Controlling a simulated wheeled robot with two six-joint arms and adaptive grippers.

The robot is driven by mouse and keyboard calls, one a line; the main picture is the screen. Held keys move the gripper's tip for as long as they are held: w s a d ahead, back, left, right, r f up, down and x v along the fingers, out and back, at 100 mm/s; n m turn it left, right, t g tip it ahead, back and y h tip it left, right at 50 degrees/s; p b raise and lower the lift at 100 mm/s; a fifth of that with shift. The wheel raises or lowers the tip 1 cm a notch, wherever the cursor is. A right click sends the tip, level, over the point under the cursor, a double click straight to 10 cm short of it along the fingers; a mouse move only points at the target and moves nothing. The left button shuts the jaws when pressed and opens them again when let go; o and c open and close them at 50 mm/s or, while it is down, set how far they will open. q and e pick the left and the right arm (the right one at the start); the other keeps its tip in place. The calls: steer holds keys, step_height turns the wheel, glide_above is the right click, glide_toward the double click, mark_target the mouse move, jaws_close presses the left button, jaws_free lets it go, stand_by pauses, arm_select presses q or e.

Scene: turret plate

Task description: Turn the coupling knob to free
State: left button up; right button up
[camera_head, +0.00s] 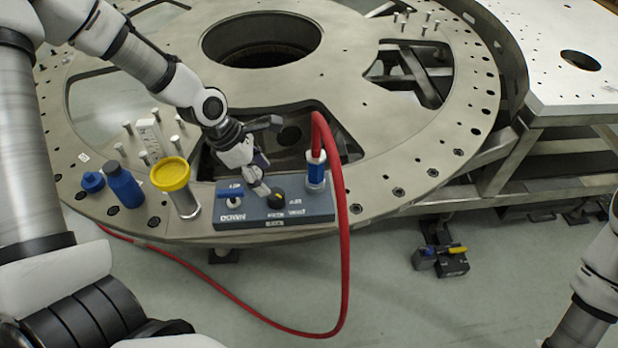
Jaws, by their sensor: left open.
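The coupling knob (278,199) is a small dark knob with a yellow mark on the grey control box (300,212), at the plate's front edge. White lettering beside it is too small to read surely. My left gripper (262,178) is open and empty, pointing down at the box. Its fingertips are just behind and left of the knob and appear close to it; I cannot tell if they touch. A blue lever (231,188) sits on the box's left part. My right arm shows at the lower right edge, with its gripper out of the picture.
A red hose (344,250) rises from a blue connector (316,170) on the box and loops in front. A yellow-capped cylinder (172,174) and blue bottles (124,186) stand left. The round turret plate (390,165) has large openings. A white-topped table (570,90) stands right.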

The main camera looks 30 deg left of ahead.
mark_target(274, 193)
arm_select(q)
steer(key=b+x, duration=0.6)
steer(key=x, duration=0.1)
steer(key=shift+s+f+b, duration=0.15)
steer(key=shift+f+b, duration=0.2)
steer(key=shift+f, duration=0.1)
steer(key=c, duration=1.1)
